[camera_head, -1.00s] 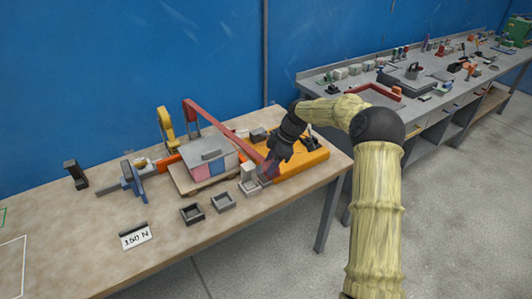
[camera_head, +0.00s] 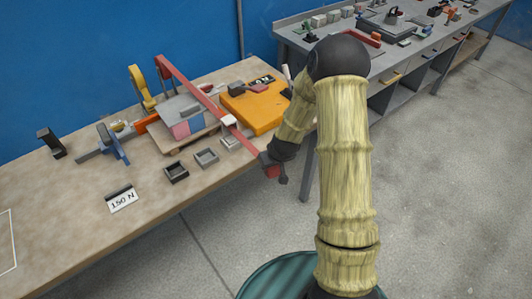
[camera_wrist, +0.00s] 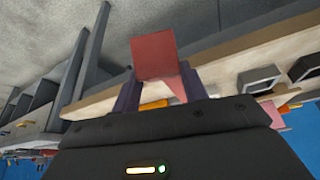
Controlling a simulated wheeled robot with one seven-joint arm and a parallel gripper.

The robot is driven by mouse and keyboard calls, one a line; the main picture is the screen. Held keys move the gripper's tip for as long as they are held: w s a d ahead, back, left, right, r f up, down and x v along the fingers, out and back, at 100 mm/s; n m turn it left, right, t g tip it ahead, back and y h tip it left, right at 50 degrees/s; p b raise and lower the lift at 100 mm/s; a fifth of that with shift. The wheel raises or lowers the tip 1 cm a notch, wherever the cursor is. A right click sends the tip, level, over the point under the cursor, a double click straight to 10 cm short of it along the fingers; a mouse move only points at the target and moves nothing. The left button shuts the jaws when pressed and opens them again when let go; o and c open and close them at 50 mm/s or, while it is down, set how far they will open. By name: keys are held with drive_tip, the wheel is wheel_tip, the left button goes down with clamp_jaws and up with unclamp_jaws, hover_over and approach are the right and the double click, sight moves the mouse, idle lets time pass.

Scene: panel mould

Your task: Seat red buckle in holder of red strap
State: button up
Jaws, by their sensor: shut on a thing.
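The red strap (camera_head: 189,84) runs from the top of a red post at the back, down over the grey-lidded box, towards my gripper (camera_head: 270,160). My gripper is shut on the red buckle (camera_head: 273,172) at the strap's front end, around the table's front edge. In the wrist view the red buckle (camera_wrist: 154,56) sits between the two dark fingers of my gripper (camera_wrist: 158,84), with a red strip below it. A small pale block (camera_head: 229,121), possibly the holder, stands beside or under the strap, apart from the buckle. Its seat is too small to make out.
The box (camera_head: 185,128) has pink and blue sides. An orange case (camera_head: 255,110) lies to its right. Two small open trays (camera_head: 206,157) and a "150 N" card (camera_head: 123,200) are in front. A blue clamp (camera_head: 112,143) stands left. Open floor lies before the table.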

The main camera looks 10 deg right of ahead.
drive_tip(key=shift+s+d+f+m+h, duration=0.25)
drive_tip(key=shift+s+f+m, duration=0.15)
drive_tip(key=shift+f+m, duration=0.2)
drive_tip(key=shift+s+d+f+m+h, duration=0.1)
drive_tip(key=shift+s+f+m+h, duration=0.15)
drive_tip(key=shift+s+f+m, duration=0.3)
drive_tip(key=shift+w+r, duration=0.1)
drive_tip(key=shift+w, duration=0.1)
wheel_tip(320, 180, down, 6)
drive_tip(key=b, duration=0.6)
drive_tip(key=shift+d, duration=0.1)
